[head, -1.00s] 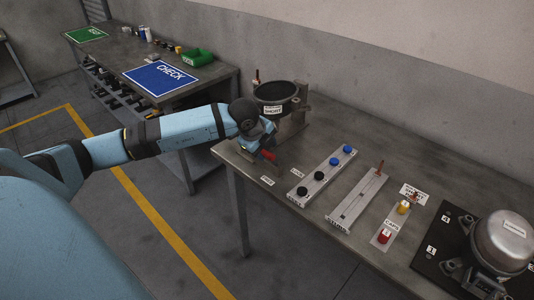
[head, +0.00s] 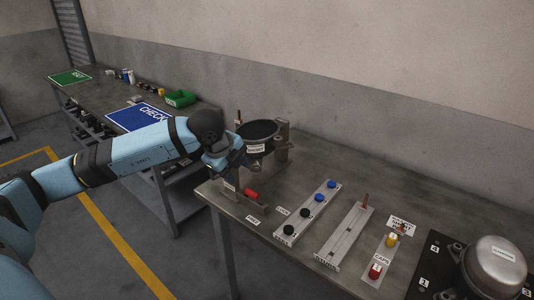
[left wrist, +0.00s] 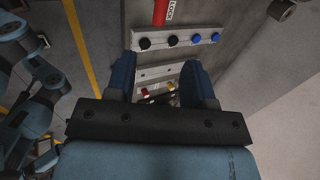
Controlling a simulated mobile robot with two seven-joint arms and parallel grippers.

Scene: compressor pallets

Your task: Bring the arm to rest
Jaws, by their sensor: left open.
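My left arm reaches in from the left in the head view. Its left gripper (head: 236,160) is above the near left corner of the bench, in front of the dark round pot on a stand (head: 258,134). In the left wrist view the two blue fingers (left wrist: 158,78) stand apart with nothing between them. A red cylinder (head: 251,193) lies on the bench below the gripper, apart from it; it also shows at the top of the left wrist view (left wrist: 160,12). My right gripper is not in view.
The bench (head: 360,160) bears a strip of black and blue knobs (head: 308,212), a rail with a pin (head: 343,236), a strip with yellow and red caps (head: 381,262) and a silver dome (head: 495,262). Behind left is a table with a blue CHECK mat (head: 140,117). Floor at left is free.

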